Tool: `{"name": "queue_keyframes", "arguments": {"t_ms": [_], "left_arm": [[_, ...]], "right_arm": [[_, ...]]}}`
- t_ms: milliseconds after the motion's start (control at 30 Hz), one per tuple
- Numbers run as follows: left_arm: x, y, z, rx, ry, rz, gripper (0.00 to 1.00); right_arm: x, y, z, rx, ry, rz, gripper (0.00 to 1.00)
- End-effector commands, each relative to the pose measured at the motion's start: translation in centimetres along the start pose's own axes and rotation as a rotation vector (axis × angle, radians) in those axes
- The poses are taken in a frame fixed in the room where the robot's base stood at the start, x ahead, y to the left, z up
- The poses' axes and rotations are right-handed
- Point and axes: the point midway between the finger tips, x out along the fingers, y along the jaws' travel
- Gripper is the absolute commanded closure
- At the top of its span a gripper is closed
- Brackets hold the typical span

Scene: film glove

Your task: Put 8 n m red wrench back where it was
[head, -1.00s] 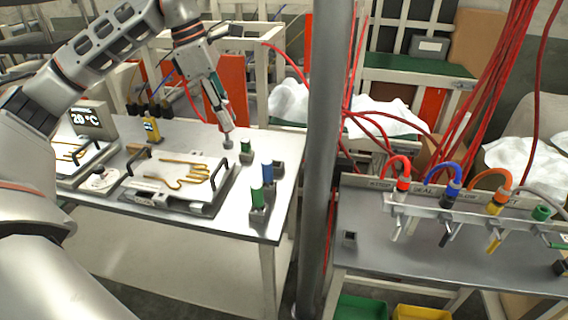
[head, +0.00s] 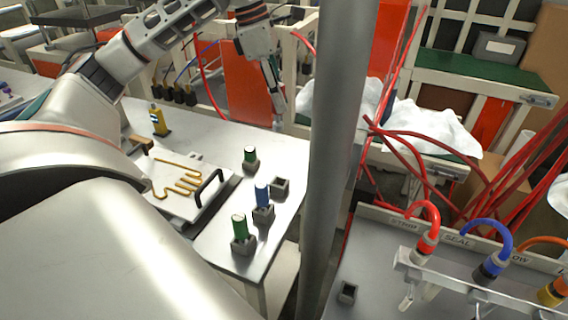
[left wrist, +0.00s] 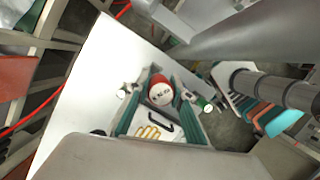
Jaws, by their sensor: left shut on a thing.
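The red wrench is in my left gripper (head: 276,98), which is shut on it. In the left wrist view its round red end with a white marked face (left wrist: 160,91) shows between the two fingers; the marking is too small to read. In the head view the wrench is mostly hidden by the gripper, and its grey lower end (head: 278,125) points down, above the far right part of the metal table (head: 222,243). An empty grey square holder (head: 281,187) stands on the table, below the gripper in the picture. My right gripper is not in view.
Two green-topped wrenches (head: 250,155) (head: 239,225) and a blue-topped one (head: 262,192) stand in holders near the empty one. A grey post (head: 335,150) rises close right of the table. Another small holder (head: 347,291) sits on the right bench. A glove plate (head: 165,190) lies left.

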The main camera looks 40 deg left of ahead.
Motion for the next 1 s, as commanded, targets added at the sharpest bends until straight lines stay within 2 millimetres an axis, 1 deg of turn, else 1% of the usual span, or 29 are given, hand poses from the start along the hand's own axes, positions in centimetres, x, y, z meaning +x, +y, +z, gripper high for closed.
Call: {"name": "queue_keyframes", "arguments": {"t_ms": [33, 133, 400, 533, 767, 1000], "left_arm": [[1.7, 0.0, -0.6, -0.002, 0.005, -0.005, 1.00], [4.1, 0.0, -1.3, -0.001, 0.005, -0.004, 1.00], [10.1, 0.1, -3.1, -0.002, 0.004, -0.005, 1.00], [12.0, 0.2, -3.6, -0.002, 0.002, -0.002, 1.00], [13.3, 0.2, -3.9, 0.000, 0.001, 0.000, 1.00], [16.2, 0.2, -4.8, -0.002, 0.002, -0.001, 1.00]], "right_arm": [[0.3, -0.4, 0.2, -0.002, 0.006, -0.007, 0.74], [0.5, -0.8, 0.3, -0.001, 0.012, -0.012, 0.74], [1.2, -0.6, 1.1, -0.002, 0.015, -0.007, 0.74], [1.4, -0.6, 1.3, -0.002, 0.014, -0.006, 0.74], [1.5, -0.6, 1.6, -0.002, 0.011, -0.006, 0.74], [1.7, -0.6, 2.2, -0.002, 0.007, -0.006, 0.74]]}}
